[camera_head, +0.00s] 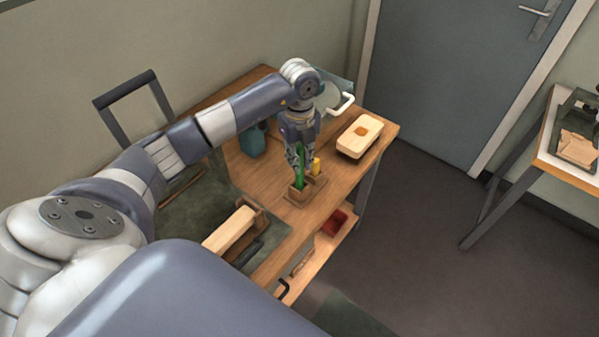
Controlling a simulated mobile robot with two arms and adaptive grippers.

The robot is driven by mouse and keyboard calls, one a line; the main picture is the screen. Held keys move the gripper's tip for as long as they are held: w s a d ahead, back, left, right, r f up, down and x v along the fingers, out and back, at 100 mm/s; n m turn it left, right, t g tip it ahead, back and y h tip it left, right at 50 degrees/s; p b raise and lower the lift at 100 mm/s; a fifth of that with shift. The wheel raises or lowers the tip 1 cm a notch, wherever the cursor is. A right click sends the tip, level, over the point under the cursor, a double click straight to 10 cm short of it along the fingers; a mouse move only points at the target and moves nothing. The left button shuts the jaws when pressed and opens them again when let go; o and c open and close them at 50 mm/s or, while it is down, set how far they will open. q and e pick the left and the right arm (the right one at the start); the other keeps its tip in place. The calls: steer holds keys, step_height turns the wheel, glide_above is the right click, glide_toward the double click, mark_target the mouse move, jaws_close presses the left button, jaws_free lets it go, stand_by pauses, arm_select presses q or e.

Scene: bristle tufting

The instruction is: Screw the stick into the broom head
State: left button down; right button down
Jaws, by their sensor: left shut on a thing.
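My left gripper (300,157) reaches down over the wooden workbench (335,195) and is shut on a narrow green thing (299,175). The green thing's lower end is in or just above a small wooden holder (295,198). A pale wooden block (229,230), possibly the broom head, lies at the bench's near side. Another pale block (355,148) with a brown spot on top lies to the right of the gripper. I cannot clearly make out a long stick. My right gripper is not in view.
A yellow piece (316,165) stands in the holder beside the green thing. A teal container (252,143) and a white-handled clear vessel (333,97) stand farther back. A dark mat (195,220) covers the bench's left part. A red box (335,222) sits on the lower shelf.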

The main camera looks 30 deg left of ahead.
mark_target(300, 145)
arm_select(q)
step_height(300, 145, up, 9)
steer(key=shift+r+b, duration=0.1)
steer(key=shift+b, duration=1)
steer(key=shift+r, duration=0.45)
